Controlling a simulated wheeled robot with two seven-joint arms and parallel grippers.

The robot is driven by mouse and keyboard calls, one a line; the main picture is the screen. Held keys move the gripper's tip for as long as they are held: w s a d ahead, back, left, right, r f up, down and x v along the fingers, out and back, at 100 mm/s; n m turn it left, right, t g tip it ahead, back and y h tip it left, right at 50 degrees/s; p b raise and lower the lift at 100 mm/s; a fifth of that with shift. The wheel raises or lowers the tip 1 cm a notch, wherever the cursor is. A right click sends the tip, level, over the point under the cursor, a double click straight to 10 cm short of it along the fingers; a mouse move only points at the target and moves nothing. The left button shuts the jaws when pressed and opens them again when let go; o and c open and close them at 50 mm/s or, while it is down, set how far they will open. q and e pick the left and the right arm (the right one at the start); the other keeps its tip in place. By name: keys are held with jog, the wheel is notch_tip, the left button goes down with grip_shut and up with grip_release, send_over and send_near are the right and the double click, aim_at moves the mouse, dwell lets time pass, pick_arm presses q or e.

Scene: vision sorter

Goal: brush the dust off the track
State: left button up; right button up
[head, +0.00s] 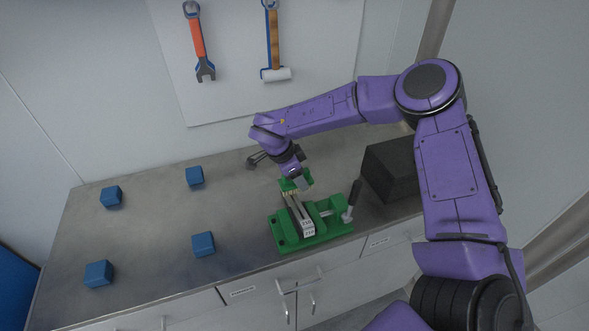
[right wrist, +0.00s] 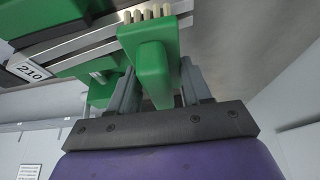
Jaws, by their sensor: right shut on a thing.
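My right gripper (head: 302,181) is shut on a green brush (head: 288,184) above the far end of the track. In the right wrist view the brush (right wrist: 152,60) sits between the two grey fingers, with a row of pale bristles (right wrist: 147,14) at its end. The bristles are close to the metal rails; I cannot tell whether they touch. The track (head: 297,212) is a pair of grey rails on a green fixture (head: 283,233), with a white numbered block (head: 308,227) at its near end. No dust can be made out. My left gripper is not in view.
Several blue cubes (head: 203,244) stand spread over the left of the metal bench (head: 150,235). A wrench (head: 198,42) and a hammer (head: 272,42) hang on the wall board.

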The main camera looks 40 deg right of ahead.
notch_tip(320, 180, up, 7)
jog(key=p, duration=0.4)
jog(key=shift+w+f, duration=0.1)
jog(key=shift+f, duration=0.05)
jog(key=shift+r, duration=0.95)
jog(key=shift+w, duration=0.1)
